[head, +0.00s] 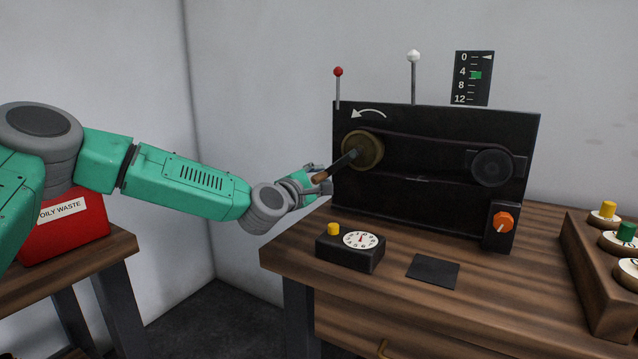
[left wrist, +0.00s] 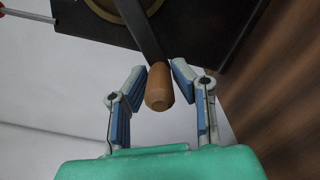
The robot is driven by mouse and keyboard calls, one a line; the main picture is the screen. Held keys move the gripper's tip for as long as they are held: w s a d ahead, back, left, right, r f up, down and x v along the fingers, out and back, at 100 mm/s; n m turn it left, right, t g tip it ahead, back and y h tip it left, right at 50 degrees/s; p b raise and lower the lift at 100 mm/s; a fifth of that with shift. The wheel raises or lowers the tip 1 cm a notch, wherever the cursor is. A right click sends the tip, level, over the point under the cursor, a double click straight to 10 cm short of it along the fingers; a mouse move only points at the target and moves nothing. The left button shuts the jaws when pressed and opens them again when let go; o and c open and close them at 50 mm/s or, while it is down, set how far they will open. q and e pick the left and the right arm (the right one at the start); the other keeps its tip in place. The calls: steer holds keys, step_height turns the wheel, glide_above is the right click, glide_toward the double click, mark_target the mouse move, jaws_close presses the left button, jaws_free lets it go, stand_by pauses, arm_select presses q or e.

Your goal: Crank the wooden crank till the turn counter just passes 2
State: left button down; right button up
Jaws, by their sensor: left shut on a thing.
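The wooden crank handle (head: 320,178) sits on a dark arm (head: 341,163) at the brass hub on the left of the black machine's front panel. The arm points down and left from the hub. My left gripper (head: 317,180) is shut on the crank handle. In the left wrist view the handle (left wrist: 158,92) lies between the two fingers (left wrist: 160,72). A small black box with a round white dial (head: 361,240) and a yellow button (head: 334,229) stands on the bench; its numbers are too small to read. My right gripper is out of view.
A 0 to 12 scale (head: 473,78) behind the panel has a white pointer at 0 and a green mark just below 4. A curved white arrow (head: 369,113) points left above the hub. An orange knob (head: 502,222) and dark plate (head: 433,271) are to the right.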

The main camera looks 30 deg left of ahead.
arm_select(q)
steer(key=shift+f, duration=0.35)
steer(key=c, duration=1.4)
jaws_free()
steer(key=shift+a, duration=0.1)
steer(key=shift+o, duration=0.2)
steer(key=shift+a+r, duration=0.1)
steer(key=shift+s, duration=0.15)
steer(key=s+a, duration=0.1)
steer(key=s, duration=1)
steer(key=shift+s, duration=0.35)
